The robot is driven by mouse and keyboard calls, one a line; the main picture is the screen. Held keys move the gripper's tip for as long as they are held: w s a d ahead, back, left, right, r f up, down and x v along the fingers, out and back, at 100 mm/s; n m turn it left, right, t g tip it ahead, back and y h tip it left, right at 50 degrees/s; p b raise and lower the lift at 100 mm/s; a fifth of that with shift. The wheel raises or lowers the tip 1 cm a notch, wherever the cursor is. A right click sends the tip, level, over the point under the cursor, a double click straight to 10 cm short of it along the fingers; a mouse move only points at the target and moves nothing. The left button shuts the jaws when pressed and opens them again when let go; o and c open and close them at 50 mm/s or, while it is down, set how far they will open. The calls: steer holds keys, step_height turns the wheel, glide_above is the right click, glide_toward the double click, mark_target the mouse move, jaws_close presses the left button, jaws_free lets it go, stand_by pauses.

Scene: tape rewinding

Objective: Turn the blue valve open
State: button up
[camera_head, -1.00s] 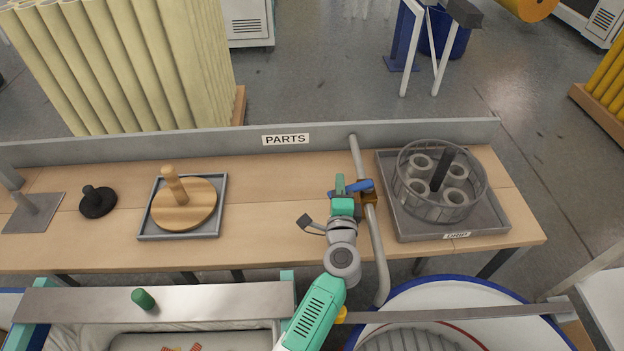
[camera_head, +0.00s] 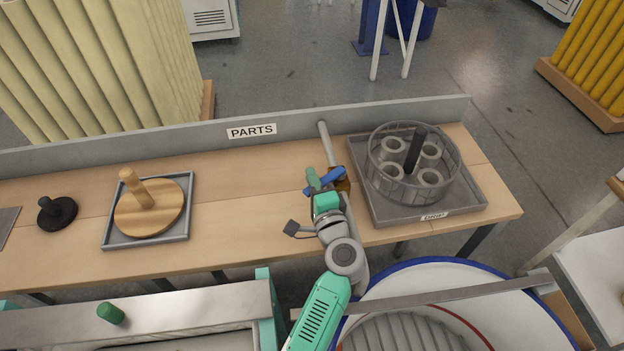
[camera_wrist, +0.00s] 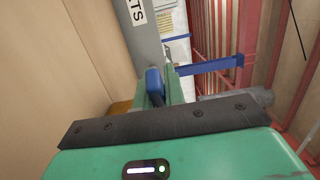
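The blue valve handle (camera_head: 325,183) sits on a brass valve body (camera_head: 343,181) on the grey pipe (camera_head: 328,143). The handle lies across the pipe, tilted up to the right. My green gripper (camera_head: 313,179) is at the handle's left part, with a fingertip showing just beyond it. In the wrist view, the blue handle end (camera_wrist: 154,82) stands close against a green finger (camera_wrist: 176,90), above the gripper's dark edge. The finger gap is mostly hidden, so I cannot tell how firmly the handle is held.
Right of the pipe, a grey tray (camera_head: 465,198) holds a round wire basket (camera_head: 414,185) with several grey cylinders. On the left, a tray (camera_head: 112,236) holds a wooden disc with a peg (camera_head: 150,208). A black knob (camera_head: 57,211) stands farther left. The back board (camera_head: 90,148) bounds the bench.

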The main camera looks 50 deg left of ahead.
steer(key=o, duration=0.4)
steer(key=p+v, duration=0.2)
steer(key=v, duration=0.6)
